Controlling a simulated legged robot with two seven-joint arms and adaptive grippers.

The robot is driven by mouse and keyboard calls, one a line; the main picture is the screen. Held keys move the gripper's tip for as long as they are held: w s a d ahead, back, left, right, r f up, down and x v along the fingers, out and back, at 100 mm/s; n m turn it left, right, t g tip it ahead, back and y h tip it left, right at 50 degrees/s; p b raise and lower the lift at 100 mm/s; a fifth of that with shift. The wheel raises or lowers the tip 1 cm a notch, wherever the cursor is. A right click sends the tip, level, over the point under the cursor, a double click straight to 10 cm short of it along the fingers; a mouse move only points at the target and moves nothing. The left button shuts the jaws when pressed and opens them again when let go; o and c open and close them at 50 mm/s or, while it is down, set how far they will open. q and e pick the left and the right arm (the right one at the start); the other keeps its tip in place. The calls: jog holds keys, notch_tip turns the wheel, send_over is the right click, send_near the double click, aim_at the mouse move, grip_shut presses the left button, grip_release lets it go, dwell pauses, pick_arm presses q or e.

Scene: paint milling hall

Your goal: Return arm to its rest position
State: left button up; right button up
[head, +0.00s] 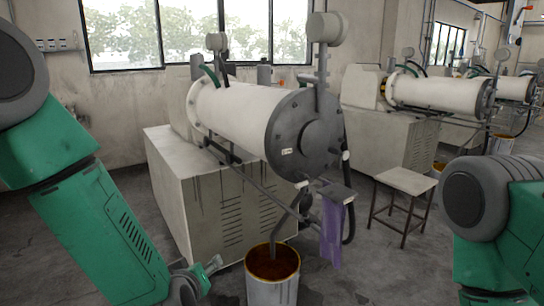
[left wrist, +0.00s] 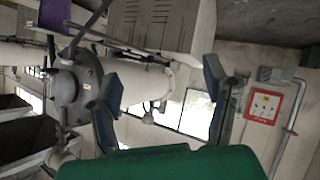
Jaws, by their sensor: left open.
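My left arm, green with dark joints, comes in from the left in the head view and reaches down to the bottom edge. My left gripper (head: 208,271) is low in front of the grey mill base, to the left of the bucket, partly cut off. In the left wrist view the two fingers of my left gripper (left wrist: 160,92) stand wide apart with nothing between them. My right arm shows at the right edge of the head view, and its gripper is out of the picture.
A white mill cylinder (head: 235,110) lies on a grey cabinet (head: 215,190). A bucket of reddish-brown paint (head: 273,287) stands under its spout. A purple cloth (head: 331,233) hangs beside it. A stool (head: 404,182) stands to the right. More mills (head: 435,92) are behind.

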pick_arm(q)
jog(key=s+a+f+m+g+h, duration=0.1)
jog(key=s+a+f+m+g, duration=0.3)
jog(key=s+f, duration=1.05)
jog(key=s+a+f+m+g, duration=0.1)
jog(key=s+a+f+g, duration=0.2)
jog(key=s, duration=0.7)
jog(key=s+a+f+m+g+b, duration=0.1)
jog(key=s+a+f+g, duration=0.3)
jog(key=s, duration=0.6)
jog(key=shift+a+f, duration=0.6)
jog(key=shift+f, duration=0.25)
